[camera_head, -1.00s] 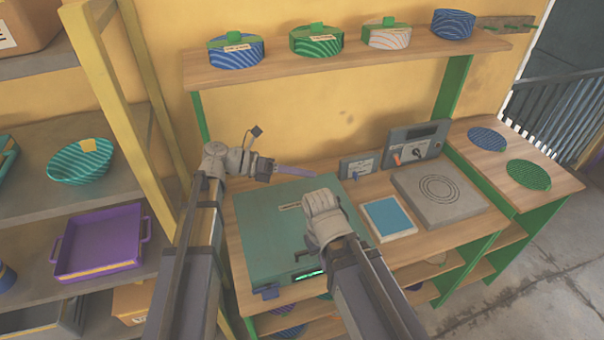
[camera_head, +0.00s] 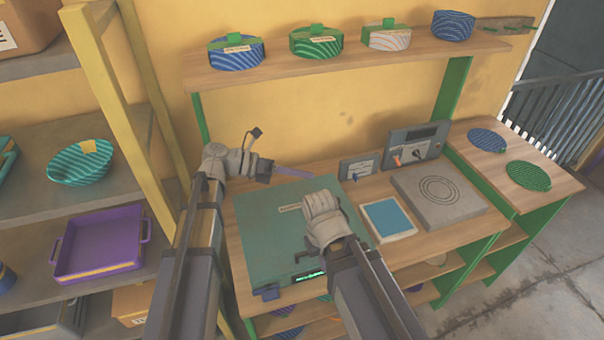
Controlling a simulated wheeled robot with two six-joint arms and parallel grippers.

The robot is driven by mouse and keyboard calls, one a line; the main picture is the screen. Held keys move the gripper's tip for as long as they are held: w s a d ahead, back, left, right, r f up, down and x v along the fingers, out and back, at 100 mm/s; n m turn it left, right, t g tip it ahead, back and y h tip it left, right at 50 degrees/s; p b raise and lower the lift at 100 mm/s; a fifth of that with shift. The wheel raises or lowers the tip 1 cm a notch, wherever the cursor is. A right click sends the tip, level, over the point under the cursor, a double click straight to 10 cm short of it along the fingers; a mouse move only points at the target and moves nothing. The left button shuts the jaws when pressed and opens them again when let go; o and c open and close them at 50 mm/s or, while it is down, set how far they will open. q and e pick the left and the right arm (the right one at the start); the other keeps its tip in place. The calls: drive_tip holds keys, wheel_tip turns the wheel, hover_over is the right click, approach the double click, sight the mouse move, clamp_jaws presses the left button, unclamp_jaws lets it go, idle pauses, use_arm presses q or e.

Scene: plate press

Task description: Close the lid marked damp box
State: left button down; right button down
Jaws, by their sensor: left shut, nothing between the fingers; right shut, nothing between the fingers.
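The lid lies flat over the box and looks down. A blue latch (camera_head: 267,293) and a lit green strip (camera_head: 308,276) show on its front. My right gripper (camera_head: 312,238) is shut and empty, low over the right part of the lid; its fingertips are mostly hidden, so I cannot tell if it touches. My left gripper (camera_head: 290,172) is shut and empty by the box's back edge.
Right of the box are a blue-topped pad (camera_head: 388,219), a grey plate with rings (camera_head: 439,195) and a control box (camera_head: 414,144). A shelf (camera_head: 340,66) with several round lidded containers hangs above. A yellow-framed rack (camera_head: 110,75) stands at the left.

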idle(0.8)
use_arm(q)
drive_tip(key=c, duration=0.9)
unclamp_jaws()
drive_tip(key=p+v, duration=0.2)
drive_tip(key=v, duration=0.5)
drive_tip(key=shift+a+r, duration=0.1)
drive_tip(key=shift+a, duration=0.3)
